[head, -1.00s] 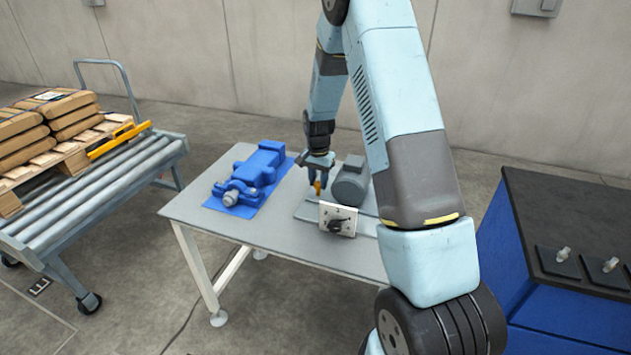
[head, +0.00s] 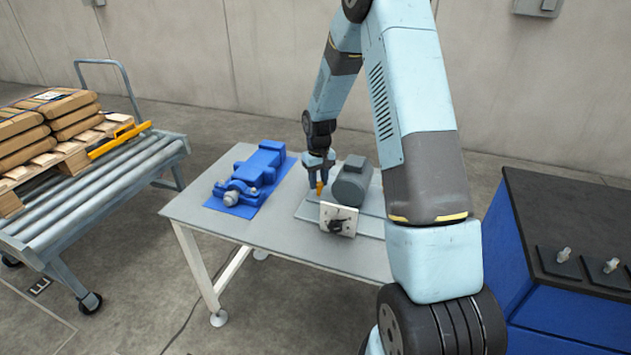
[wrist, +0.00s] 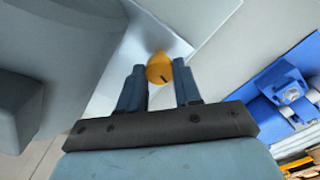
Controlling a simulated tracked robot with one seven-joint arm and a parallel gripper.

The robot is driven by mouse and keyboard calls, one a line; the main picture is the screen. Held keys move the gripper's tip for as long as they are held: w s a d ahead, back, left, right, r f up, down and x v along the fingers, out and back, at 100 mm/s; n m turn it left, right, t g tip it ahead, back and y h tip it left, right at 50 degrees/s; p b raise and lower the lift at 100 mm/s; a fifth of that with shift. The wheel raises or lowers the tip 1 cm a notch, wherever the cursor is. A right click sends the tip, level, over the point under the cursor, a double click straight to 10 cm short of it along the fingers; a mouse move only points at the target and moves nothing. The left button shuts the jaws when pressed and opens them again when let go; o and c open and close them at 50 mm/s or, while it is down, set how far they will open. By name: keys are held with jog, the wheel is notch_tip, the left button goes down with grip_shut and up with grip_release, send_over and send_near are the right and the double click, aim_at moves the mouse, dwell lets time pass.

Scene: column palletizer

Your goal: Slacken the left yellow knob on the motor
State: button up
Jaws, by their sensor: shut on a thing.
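The grey motor (head: 351,181) stands on a light base plate (head: 310,208) on the table. The left yellow knob (head: 319,188) is beside the motor's left side. My gripper (head: 319,178) points down at the knob from above, with its fingers on it. In the wrist view the orange-yellow knob (wrist: 160,68) sits between the two blue fingertips of my gripper (wrist: 160,80), which are shut on it. A dark mark shows on the knob. The grey motor body (wrist: 60,50) fills the left of the wrist view. Any knob on the motor's far side is hidden.
A white panel with a black switch (head: 338,220) stands at the front of the plate. A blue vise-like machine (head: 253,175) lies on a blue mat to the left. A roller cart (head: 110,185) with a loaded pallet is farther left. A blue cabinet (head: 575,250) stands right.

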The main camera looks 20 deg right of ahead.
aim_at(319, 183)
jog(key=shift+w+r+n, duration=0.1)
jog(key=shift+w+n, duration=0.1)
jog(key=shift+n, duration=1.4)
jog(key=o, duration=1)
jog(key=shift+s, duration=0.1)
jog(key=shift+o, duration=0.2)
notch_tip(319, 183, up, 14)
jog(key=shift+f, duration=0.25)
